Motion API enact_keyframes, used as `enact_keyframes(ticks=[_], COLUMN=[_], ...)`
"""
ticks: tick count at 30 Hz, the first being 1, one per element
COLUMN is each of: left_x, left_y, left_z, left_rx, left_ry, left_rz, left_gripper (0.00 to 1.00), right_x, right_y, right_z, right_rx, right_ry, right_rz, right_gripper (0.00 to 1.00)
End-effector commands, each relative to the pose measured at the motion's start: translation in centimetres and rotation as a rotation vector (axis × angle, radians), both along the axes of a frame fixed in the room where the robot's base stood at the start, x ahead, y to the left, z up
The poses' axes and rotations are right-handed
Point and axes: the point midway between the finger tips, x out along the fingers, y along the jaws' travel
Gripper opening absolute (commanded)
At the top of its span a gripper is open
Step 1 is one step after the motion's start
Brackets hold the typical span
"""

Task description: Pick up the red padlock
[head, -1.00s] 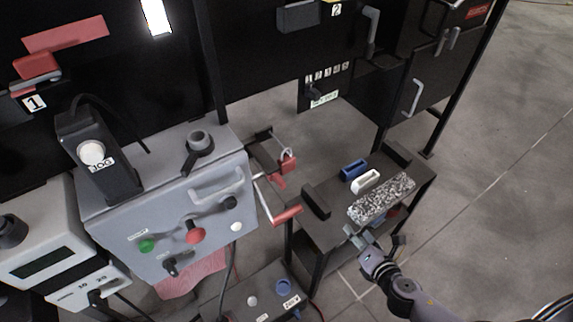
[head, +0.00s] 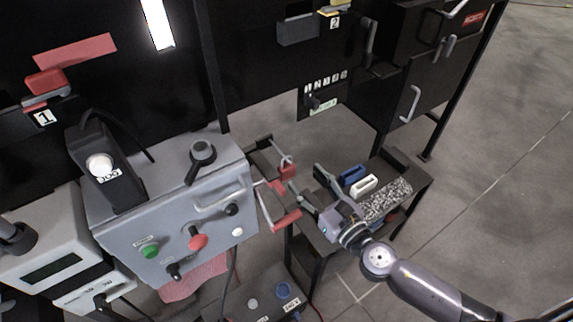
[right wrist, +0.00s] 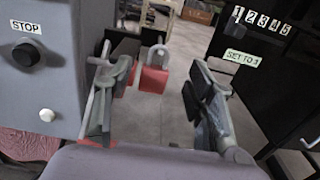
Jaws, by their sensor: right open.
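The red padlock (head: 288,171) with a pale metal shackle is at a dark bracket on the right side of the grey control box. It also shows in the right wrist view (right wrist: 153,79), upright, its shackle at the top. My right gripper (head: 308,184) is open and empty, just right of the padlock in the head view. In the right wrist view the fingers (right wrist: 158,97) stand either side of the padlock, nearer the left finger; the padlock looks farther off than the fingertips. I see no contact. My left gripper is not in view.
The grey control box (head: 125,225) stands left of the padlock. A red-handled lever (head: 286,220) sticks out below it. A small dark table (head: 398,222) with blue and white blocks and a speckled slab lies under my right arm. Black cabinets stand behind.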

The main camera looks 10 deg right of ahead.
Motion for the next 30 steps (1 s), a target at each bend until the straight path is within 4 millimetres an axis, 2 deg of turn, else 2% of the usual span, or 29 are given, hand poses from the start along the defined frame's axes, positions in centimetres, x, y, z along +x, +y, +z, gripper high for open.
enact_keyframes(ticks=[1,4,13,21,30], left_x=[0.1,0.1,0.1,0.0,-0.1], left_y=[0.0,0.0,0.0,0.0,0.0], left_z=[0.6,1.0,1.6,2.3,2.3], left_rx=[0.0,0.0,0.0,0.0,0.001], left_ry=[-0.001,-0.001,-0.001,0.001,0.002], left_rz=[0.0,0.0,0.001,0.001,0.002], left_gripper=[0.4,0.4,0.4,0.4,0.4], right_x=[1.1,2.6,4.9,8.4,8.8], right_y=[0.4,1.0,2.0,3.3,3.5], right_z=[0.4,0.3,0.2,0.2,0.0], right_rx=[0.001,0.002,0.002,0.001,0.0], right_ry=[-0.003,-0.001,0.001,0.001,0.002], right_rz=[-0.001,-0.001,-0.001,-0.001,-0.001], right_gripper=[0.5,0.5,0.5,0.5,0.5])
